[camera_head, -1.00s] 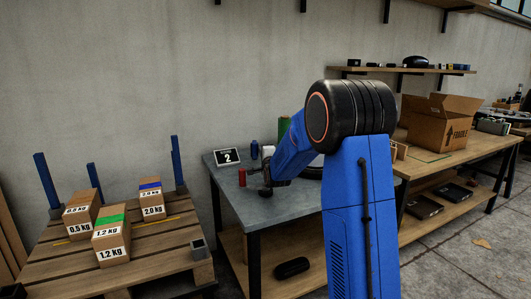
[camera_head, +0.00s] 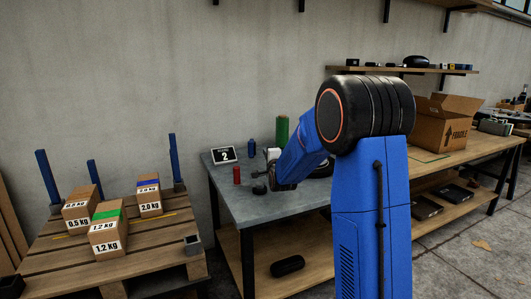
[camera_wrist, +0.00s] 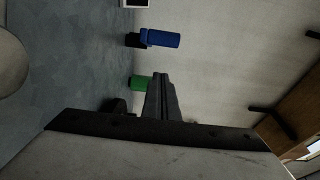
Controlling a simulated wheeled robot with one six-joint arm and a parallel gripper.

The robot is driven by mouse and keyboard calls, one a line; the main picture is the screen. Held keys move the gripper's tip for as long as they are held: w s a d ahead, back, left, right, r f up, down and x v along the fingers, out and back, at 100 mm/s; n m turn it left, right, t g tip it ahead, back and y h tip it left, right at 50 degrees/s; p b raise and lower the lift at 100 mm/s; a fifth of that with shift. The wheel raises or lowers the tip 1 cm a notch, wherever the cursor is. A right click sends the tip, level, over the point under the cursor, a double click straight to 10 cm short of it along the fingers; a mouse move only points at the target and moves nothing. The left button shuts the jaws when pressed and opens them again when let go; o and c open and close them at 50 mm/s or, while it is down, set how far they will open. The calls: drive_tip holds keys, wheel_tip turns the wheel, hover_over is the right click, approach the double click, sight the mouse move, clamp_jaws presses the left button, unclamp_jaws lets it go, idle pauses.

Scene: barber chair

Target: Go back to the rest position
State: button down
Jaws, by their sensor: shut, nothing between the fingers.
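My gripper (camera_wrist: 161,78) shows in the wrist view with its two dark fingers together and nothing between them. It is partly in front of a green cylinder (camera_wrist: 139,83), and a blue cylinder (camera_wrist: 163,39) lies beyond it, clear of the fingers. In the head view my blue arm reaches over the grey table (camera_head: 265,208), and its dark wrist end is low over the table; the fingers cannot be made out there. The green cylinder (camera_head: 282,130) stands at the back of that table, the blue one (camera_head: 251,148) to its left.
A red cylinder (camera_head: 237,175) and a sign marked 2 (camera_head: 224,155) stand on the grey table. A pallet (camera_head: 75,254) with labelled boxes (camera_head: 108,238) is at the left. A wooden bench (camera_head: 450,148) with an open carton (camera_head: 438,125) is at the right.

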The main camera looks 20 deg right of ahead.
drive_tip(key=s+a+f+n+g+y, duration=0.1)
drive_tip(key=s+a+n+g, duration=0.3)
drive_tip(key=s, duration=1)
drive_tip(key=s+a+n+g+y, duration=0.2)
drive_tip(key=s+a+n, duration=0.4)
drive_tip(key=s, duration=0.9)
drive_tip(key=s+a+f+n+g, duration=0.1)
drive_tip(key=s+f+n+g, duration=0.1)
drive_tip(key=s, duration=0.7)
drive_tip(key=s+a+f+n+g, duration=0.1)
drive_tip(key=s+n, duration=0.3)
drive_tip(key=s, duration=0.6)
drive_tip(key=s+a+f+n+g, duration=0.2)
drive_tip(key=s+f+n+g, duration=0.1)
drive_tip(key=s, duration=0.7)
drive_tip(key=shift+s+f+n+g, duration=0.25)
drive_tip(key=shift+f+n+g, duration=0.15)
drive_tip(key=shift+f+n, duration=0.15)
